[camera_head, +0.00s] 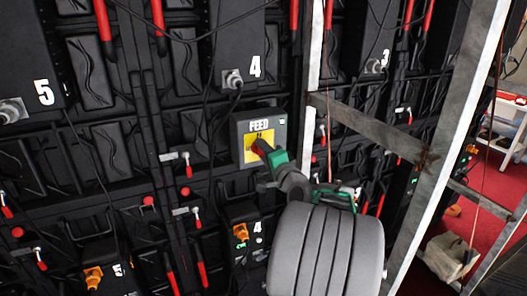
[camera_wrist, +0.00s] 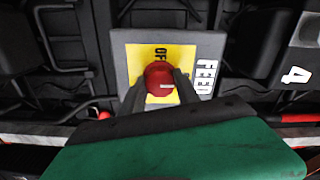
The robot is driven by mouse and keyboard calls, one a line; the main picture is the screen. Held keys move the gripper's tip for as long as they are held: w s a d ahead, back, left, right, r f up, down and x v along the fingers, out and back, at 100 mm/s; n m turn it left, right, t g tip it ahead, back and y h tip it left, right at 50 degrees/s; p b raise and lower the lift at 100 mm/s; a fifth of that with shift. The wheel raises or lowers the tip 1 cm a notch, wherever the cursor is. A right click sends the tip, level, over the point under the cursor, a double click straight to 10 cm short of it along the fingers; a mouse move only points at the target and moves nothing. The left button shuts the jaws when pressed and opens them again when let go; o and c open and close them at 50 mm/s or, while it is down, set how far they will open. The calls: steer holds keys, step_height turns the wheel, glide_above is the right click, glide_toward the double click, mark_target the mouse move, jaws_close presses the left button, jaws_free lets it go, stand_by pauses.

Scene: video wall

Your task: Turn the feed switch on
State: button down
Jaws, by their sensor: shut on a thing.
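The feed switch is a grey box (camera_head: 241,124) with a yellow plate (camera_head: 252,151) and the label FEED, at the middle of the head view. My gripper (camera_head: 262,149) reaches the switch from the lower right. In the wrist view its dark fingers (camera_wrist: 160,92) lie on both sides of the red knob and are shut on it. The fingers hide part of the knob's sides.
The wall is full of black panels, hanging cables and red-handled levers (camera_head: 186,167). A grey metal post (camera_head: 430,150) and crossbar (camera_head: 375,131) stand right of the switch, close to my arm. Orange connectors (camera_head: 240,234) sit below it. Red floor (camera_head: 500,205) shows at the far right.

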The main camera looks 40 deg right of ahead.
steer(key=c, duration=0.9)
jaws_free()
steer(key=b+v, duration=0.1)
steer(key=v, duration=0.6)
steer(key=shift+s+a+b, duration=0.15)
steer(key=shift+s+b, duration=0.2)
steer(key=shift+s, duration=0.05)
